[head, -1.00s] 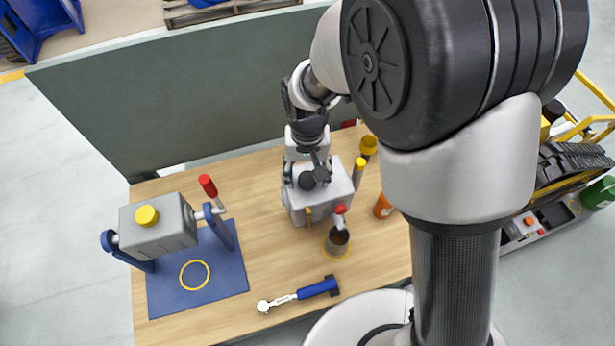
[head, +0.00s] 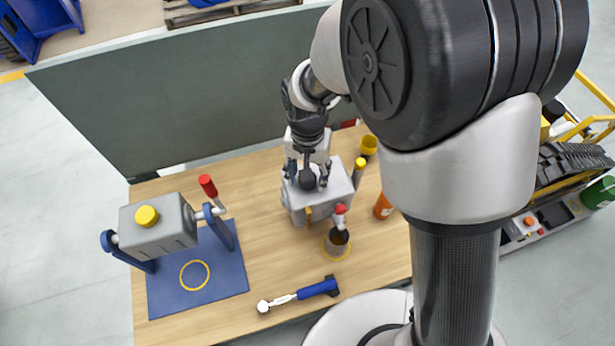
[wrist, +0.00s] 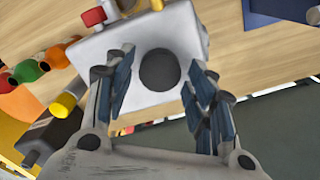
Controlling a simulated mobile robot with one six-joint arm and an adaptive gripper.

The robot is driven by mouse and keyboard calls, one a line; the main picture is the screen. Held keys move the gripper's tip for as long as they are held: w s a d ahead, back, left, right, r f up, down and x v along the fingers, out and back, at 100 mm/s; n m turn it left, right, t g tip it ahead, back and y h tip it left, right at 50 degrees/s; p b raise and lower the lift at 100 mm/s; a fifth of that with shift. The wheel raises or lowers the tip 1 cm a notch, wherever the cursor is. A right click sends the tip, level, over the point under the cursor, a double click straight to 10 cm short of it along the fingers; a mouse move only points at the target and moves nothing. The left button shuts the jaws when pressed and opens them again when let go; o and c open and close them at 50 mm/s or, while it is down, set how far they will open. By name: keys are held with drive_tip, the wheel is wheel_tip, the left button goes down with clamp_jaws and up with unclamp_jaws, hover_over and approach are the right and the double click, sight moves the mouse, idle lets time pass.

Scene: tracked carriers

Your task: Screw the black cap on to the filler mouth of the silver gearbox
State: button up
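The silver gearbox (head: 335,195) stands on the wooden bench, a pale boxy housing. The black cap (head: 307,179) sits on its top face, and it shows as a dark round disc in the wrist view (wrist: 159,69). My gripper (head: 306,172) is above the gearbox, pointing down. In the wrist view its two fingers (wrist: 158,82) stand on either side of the cap, with a visible gap on both sides. The filler mouth is hidden under the cap. I cannot tell how tightly the cap is seated.
A grey box with a yellow cap (head: 147,215) stands in a blue cradle at the left. A torque wrench (head: 300,294) lies at the front. A dark mug-like container (head: 337,241), an orange bottle (head: 382,207) and yellow-topped items stand close to the gearbox's right.

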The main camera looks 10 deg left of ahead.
drive_tip(key=shift+o, duration=1.2)
drive_tip(key=shift+r, duration=0.1)
wheel_tip(320, 180, up, 12)
